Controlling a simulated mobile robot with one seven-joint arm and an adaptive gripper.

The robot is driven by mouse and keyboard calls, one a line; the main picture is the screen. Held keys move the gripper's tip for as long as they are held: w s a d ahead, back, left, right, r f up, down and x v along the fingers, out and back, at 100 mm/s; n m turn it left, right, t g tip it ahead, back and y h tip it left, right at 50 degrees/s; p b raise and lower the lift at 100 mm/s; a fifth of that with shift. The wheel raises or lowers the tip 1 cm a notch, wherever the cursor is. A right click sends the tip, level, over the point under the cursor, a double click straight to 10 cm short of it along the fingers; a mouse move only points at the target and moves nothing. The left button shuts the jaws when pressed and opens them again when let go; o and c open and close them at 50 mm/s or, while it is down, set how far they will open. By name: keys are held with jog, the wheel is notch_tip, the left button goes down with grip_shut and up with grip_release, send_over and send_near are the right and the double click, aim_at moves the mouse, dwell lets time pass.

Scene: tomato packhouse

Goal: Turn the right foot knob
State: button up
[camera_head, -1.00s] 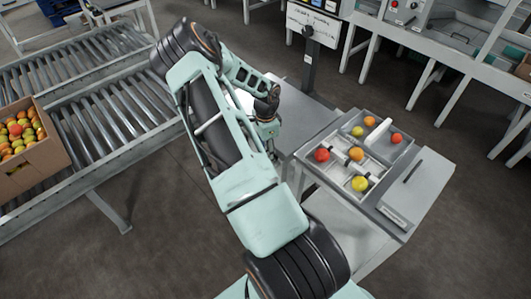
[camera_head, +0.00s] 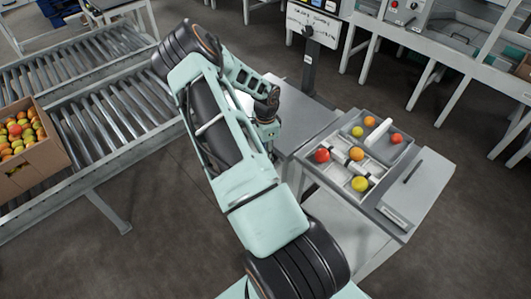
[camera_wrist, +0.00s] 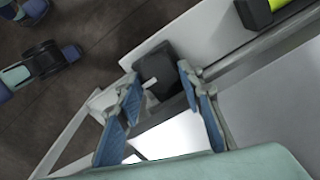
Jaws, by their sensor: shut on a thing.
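A dark, blocky foot knob (camera_wrist: 155,66) with a pale mark shows in the wrist view, at the edge of a light grey bench structure. My gripper (camera_wrist: 158,84) has its two blue-padded fingers on either side of the knob and is shut on it. In the head view my gripper (camera_head: 268,132) is low beside the grey table, left of the sorting tray. My own arm hides most of the knob's surroundings there, and I cannot make out the knob in that view.
A divided tray (camera_head: 340,172) with several tomatoes stands on the grey table to the right. A roller conveyor (camera_head: 110,110) with a cardboard box of tomatoes (camera_head: 50,160) is at left. A post with a display (camera_head: 313,25) rises behind. A dark block with a yellow-green part (camera_wrist: 262,12) is at upper right.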

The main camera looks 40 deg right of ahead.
jog(key=n+b, duration=0.1)
jog(key=n, duration=0.1)
jog(key=n+b, duration=0.2)
jog(key=shift+w+d+f+n, duration=0.1)
jog(key=shift+w+n, duration=0.05)
jog(key=shift+n, duration=0.15)
jog(key=shift+n+b, duration=1.4)
jog(key=shift+n, duration=0.8)
jog(key=o, duration=1.2)
jog(key=shift+c, duration=0.2)
jog(key=shift+r, duration=0.2)
notch_tip(320, 180, up, 12)
